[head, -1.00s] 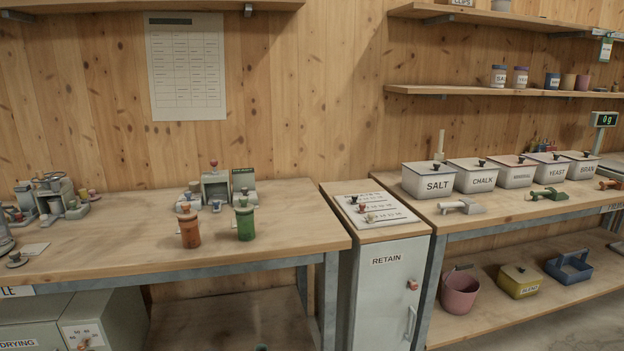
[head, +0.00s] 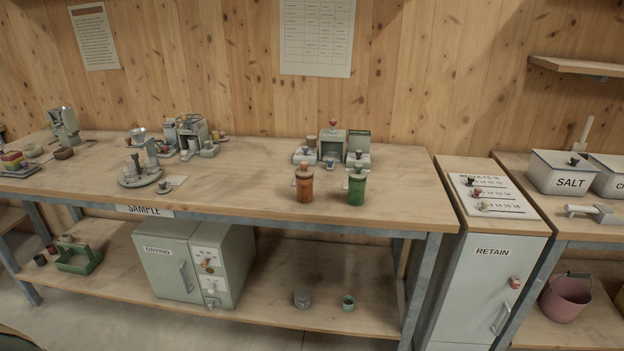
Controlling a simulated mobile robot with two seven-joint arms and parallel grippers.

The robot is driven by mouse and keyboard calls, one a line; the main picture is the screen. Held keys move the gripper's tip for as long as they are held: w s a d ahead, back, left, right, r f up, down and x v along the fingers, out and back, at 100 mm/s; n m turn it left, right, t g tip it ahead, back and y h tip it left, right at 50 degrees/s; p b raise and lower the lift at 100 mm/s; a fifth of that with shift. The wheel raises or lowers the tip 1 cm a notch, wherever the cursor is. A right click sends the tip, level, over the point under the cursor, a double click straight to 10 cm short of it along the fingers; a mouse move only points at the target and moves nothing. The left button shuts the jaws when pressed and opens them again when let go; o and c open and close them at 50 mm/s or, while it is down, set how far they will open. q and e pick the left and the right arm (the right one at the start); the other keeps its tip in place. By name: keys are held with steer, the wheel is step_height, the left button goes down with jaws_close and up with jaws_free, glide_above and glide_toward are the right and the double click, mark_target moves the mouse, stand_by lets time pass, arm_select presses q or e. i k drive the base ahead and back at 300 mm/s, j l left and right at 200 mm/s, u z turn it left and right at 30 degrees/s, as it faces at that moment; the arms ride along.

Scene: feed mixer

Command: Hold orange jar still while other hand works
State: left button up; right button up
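The orange jar (head: 304,187) stands upright on the wooden bench (head: 240,201), near its front edge in the right half. It has a lid with a small knob on top. A green jar (head: 357,188) of similar shape stands upright just to its right, with a small gap between them. Neither gripper shows in the head view, and nothing is touching the orange jar.
A small grey device (head: 333,146) stands behind the jars. A drying oven (head: 185,264) sits on the lower shelf. The retain cabinet (head: 478,285) stands right of the bench.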

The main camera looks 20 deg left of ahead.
mark_target(304, 185)
steer(key=i+j+z, duration=0.15)
steer(key=j, duration=0.35)
steer(key=j+z, duration=0.15)
steer(key=j, duration=0.4)
steer(key=i+j+z, duration=0.15)
steer(key=j, duration=0.4)
